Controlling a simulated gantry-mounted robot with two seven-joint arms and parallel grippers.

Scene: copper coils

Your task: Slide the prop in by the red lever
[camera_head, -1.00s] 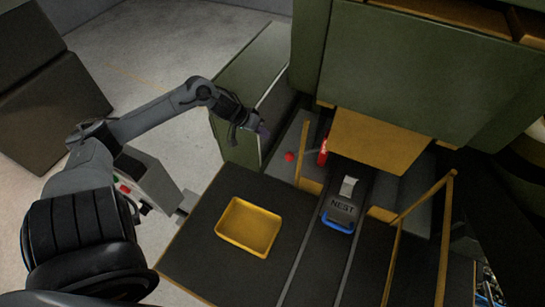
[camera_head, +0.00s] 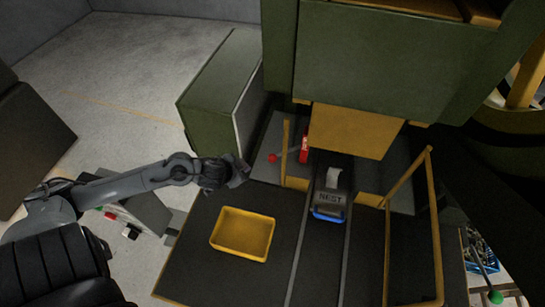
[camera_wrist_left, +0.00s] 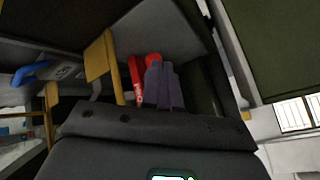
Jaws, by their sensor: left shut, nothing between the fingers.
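The red lever is a ball knob (camera_head: 272,158) on a thin grey rod, left of an upright red block (camera_head: 305,149) with white marking. I cannot tell whether that block is the prop. My left gripper (camera_head: 245,170) is shut and empty, just left of and slightly below the knob in the head view. In the left wrist view its purple fingers (camera_wrist_left: 164,86) lie together, with the knob (camera_wrist_left: 153,59) partly behind their tips and the red block (camera_wrist_left: 136,80) beside them. No contact with the lever is clear. My right gripper is not in view.
A yellow tray (camera_head: 242,253) lies on the dark table. A block marked NEST (camera_head: 331,196) with a blue handle sits on a track under the green press (camera_head: 395,75). A yellow post (camera_head: 285,150) stands between knob and red block. A yellow rail (camera_head: 433,225) is at right.

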